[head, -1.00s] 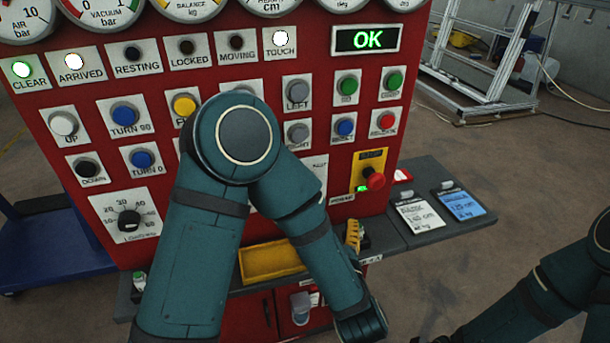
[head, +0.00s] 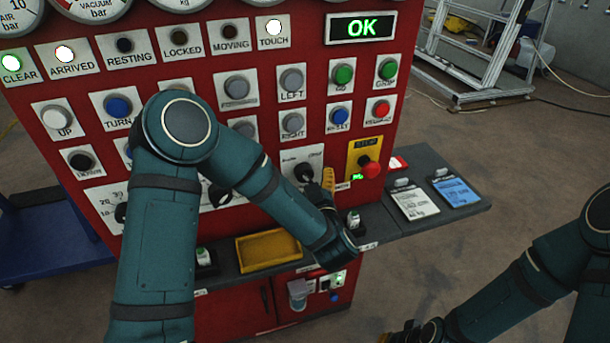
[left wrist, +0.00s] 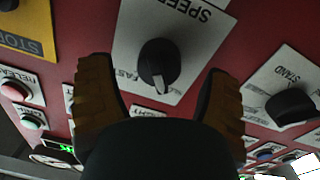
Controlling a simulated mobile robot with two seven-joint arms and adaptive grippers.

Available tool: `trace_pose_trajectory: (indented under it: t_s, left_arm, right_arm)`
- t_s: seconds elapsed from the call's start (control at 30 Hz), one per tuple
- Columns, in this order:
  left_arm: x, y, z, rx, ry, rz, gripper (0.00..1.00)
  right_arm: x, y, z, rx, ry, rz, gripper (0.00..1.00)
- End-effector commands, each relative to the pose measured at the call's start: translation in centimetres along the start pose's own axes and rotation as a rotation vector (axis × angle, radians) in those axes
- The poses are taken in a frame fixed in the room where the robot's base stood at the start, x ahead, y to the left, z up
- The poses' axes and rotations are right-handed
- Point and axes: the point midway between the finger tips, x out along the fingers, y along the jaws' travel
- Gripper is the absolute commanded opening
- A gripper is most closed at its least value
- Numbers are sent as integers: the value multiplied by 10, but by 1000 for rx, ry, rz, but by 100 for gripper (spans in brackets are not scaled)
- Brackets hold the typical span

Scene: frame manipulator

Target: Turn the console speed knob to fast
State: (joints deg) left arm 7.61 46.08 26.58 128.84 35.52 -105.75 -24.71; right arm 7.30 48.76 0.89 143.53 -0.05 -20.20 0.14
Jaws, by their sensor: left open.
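The speed knob (left wrist: 158,62) is a round black knob with a pale pointer on a white plate, which appears upside down in the left wrist view. Its pointer faces down there, between the plate's end marks, with FAST to the lower left. In the head view the knob (head: 304,173) sits low on the red console, left of the yellow stop plate. My left gripper (left wrist: 156,70) is open, its yellow-brown fingers on either side of the knob; contact cannot be told. In the head view its fingers (head: 328,181) are beside the knob. My right gripper (head: 405,335) is mostly cut off at the bottom edge.
The red stop button (head: 370,169) is right of the knob. The STAND knob (left wrist: 291,104) lies beside my finger in the wrist view. Push buttons fill the panel above. A grey shelf (head: 425,232) with a yellow tray (head: 268,250) runs below.

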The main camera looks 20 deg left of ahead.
Motion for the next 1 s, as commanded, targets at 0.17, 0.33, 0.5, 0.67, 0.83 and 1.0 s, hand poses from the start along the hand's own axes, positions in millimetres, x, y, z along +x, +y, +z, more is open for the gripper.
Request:
trace_pose_trajectory:
  t_s: [0.17, 0.33, 0.5, 0.67, 0.83, 1.0]
  left_arm:
    - [17, 0, 0, -1, -1, -1, 78]
    - [21, 0, 0, 0, 0, 0, 78]
    - [21, 0, 0, 0, -1, 1, 78]
    - [21, 0, 0, 0, -1, 1, 33]
    - [21, 0, 0, 1, -1, 0, 8]
    - [21, 0, 0, 14, -1, 0, 8]
  right_arm:
    - [1, 0, 0, 0, 1, 0, 0]
    - [1, 0, 0, 0, 1, 0, 0]
    - [1, 0, 0, 0, 1, 0, 0]
    - [1, 0, 0, 0, 1, 0, 0]
    - [1, 0, 0, 0, 1, 0, 0]
    - [0, 0, 0, 0, 1, 0, 0]
